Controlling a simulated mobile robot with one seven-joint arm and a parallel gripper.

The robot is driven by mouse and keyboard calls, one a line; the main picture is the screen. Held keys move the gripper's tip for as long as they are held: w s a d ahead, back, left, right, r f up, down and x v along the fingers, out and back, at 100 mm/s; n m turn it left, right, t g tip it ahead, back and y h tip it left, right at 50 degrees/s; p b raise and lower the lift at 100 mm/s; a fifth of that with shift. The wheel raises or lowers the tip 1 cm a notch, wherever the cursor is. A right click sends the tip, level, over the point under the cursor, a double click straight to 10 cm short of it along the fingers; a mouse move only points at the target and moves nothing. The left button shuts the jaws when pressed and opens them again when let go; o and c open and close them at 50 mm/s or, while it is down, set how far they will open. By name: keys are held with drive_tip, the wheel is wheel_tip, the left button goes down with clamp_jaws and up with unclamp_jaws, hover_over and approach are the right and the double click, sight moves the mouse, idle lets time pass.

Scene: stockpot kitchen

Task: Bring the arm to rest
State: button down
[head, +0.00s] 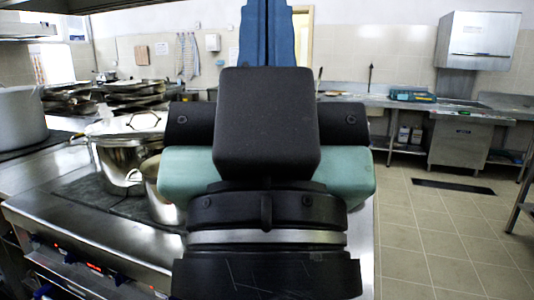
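My arm fills the middle of the head view, with dark and teal links close to the camera. A blue upright part stands above the dark block; I cannot tell what it is. My gripper's fingers do not show. I cannot tell whether it holds anything. The links hide part of the stove and the middle of the room.
A steel stove (92,228) stands close on the left, bearing a lidded steel pot (120,160) and a large pot (20,118). A steel dishwasher (459,143) and counter line the back right. The tiled floor (425,235) at right is clear.

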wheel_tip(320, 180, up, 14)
drive_tip(key=p, duration=1.1)
